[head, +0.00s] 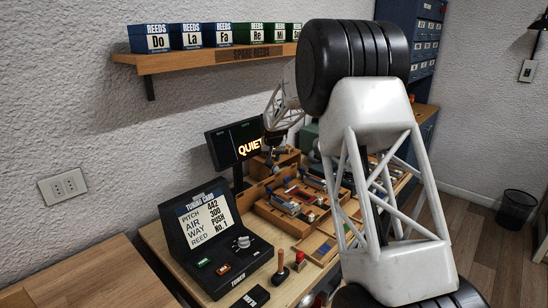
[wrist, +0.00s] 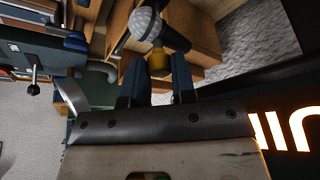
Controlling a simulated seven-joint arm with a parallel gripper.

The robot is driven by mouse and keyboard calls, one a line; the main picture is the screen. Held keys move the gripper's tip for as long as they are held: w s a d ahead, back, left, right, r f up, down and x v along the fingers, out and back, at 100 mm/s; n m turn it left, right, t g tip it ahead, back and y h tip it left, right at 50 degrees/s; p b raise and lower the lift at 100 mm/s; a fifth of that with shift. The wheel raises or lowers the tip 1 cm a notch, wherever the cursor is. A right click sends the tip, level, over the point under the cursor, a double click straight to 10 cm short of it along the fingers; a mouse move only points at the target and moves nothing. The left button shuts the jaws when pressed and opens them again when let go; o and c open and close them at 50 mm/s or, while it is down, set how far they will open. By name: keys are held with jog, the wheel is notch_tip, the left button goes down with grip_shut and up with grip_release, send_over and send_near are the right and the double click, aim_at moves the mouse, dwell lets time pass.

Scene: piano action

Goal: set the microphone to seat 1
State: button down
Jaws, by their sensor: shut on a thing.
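The microphone (wrist: 146,22) has a round silver mesh head, a dark body and a yellow part. In the wrist view the yellow part (wrist: 158,63) sits between the two dark fingers of my gripper (wrist: 157,72), which is shut on it. In the head view my gripper (head: 273,150) is small, at the back of the bench beside the lit QUIET sign (head: 249,147). The microphone is too small there to make out well. I cannot tell which place is seat 1.
A wooden block (head: 288,161) stands close by the gripper. A wooden tray (head: 268,213) with parts lies in front. The tuning card console (head: 212,240) stands at the bench's left. A shelf (head: 215,60) of reed boxes hangs above. My arm hides much of the bench's right.

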jog(key=s+a, duration=0.7)
dwell(0.3)
jog(key=c, duration=1)
grip_release()
jog(key=shift+o, duration=0.2)
jog(key=shift+r, duration=0.15)
jog(key=v, duration=0.7)
jog(key=shift+r, duration=0.25)
jog(key=shift+s, duration=0.15)
